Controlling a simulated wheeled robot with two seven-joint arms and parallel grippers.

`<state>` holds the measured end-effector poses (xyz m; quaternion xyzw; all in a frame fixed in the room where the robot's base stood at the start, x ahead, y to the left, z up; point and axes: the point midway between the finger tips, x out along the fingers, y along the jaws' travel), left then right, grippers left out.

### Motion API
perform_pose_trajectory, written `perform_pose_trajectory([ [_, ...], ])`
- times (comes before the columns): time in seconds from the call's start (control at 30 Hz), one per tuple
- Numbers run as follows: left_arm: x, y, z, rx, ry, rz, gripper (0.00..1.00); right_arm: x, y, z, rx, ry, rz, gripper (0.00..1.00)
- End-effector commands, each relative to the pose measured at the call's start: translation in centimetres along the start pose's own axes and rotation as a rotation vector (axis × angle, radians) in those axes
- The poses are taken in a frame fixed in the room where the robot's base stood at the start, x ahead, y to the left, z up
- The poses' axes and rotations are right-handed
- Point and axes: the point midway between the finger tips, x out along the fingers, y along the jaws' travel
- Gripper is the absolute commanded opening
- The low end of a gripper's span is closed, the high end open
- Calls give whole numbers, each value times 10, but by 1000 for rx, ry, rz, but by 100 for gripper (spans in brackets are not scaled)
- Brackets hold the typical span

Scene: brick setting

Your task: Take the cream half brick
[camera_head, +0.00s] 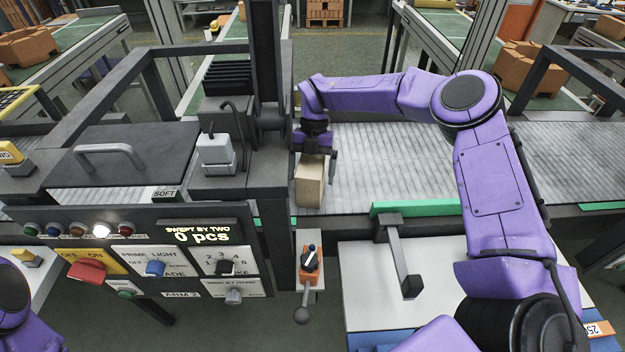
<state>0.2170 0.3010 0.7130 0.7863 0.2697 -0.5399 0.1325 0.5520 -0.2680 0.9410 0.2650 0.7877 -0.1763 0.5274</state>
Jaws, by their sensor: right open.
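The cream half brick (309,184) stands on the grey conveyor near its front edge, beside the dark machine frame. My right gripper (315,160) is over the top of the brick, pointing down. One finger shows along the brick's right side and the other near its left side. The jaws are open, and I cannot tell whether either finger touches the brick. Of my left arm only a purple part shows at the lower left corner; its gripper is out of view.
The conveyor (400,165) is bare to the right of the brick. The dark machine frame (268,150) stands close on the left. In front are a control panel (140,250), an orange switch box with a lever (310,265) and a white table (370,290) with a dark handle.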

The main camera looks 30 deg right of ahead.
Motion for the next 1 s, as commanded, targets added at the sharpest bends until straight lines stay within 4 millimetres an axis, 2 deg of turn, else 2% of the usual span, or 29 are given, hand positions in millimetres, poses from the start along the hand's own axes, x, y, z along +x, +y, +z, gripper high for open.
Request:
perform_pose_trajectory([
  [0.63, 5, 1, 2, 0, 1, 0, 45, 5, 2, 1, -4, 0, -1, 98],
  [0.8, 5, 1, 2, 0, 1, 0, 45, 5, 2, 2, -4, 0, -1, 43],
  [0.9, 4, 1, 2, 0, 1, 0, 45, 4, 3, 1, -4, 0, 0, 15],
  [1.0, 4, 1, 2, 0, 1, 0, 45, 3, 3, 1, -4, -1, 0, 15],
])
